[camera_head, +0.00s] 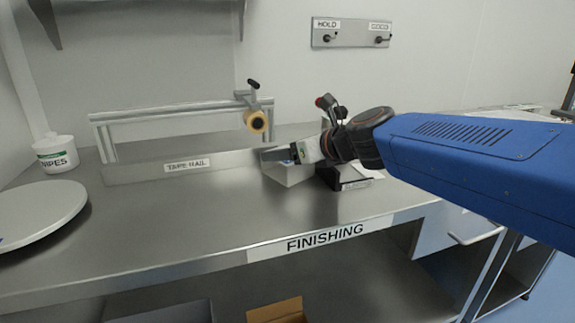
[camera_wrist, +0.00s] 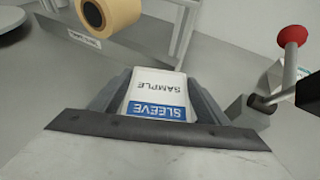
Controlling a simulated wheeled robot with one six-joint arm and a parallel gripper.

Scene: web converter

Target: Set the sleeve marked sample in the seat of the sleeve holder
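The sleeve (camera_wrist: 158,90), white with a blue band and the words SAMPLE and SLEEVE, lies between the fingers of my gripper (camera_wrist: 157,98) in the wrist view. Both fingers appear to touch its sides. In the head view my gripper (camera_head: 280,155) points left over the bench, with a pale box-shaped body, seemingly the sleeve (camera_head: 288,174), under its fingers. A dark stand with a small label (camera_head: 352,184), seemingly the sleeve holder, is just right of it, partly behind my gripper and arm. Its seat is hidden. I cannot tell whether the sleeve touches the bench.
A red-knobbed lever (camera_wrist: 292,36) rises at the right in the wrist view. A tape rail (camera_head: 180,165) with a tape roll (camera_head: 256,122) stands behind. A round plate (camera_head: 38,212) and a wipes tub (camera_head: 56,153) are at left. The front-middle bench is clear.

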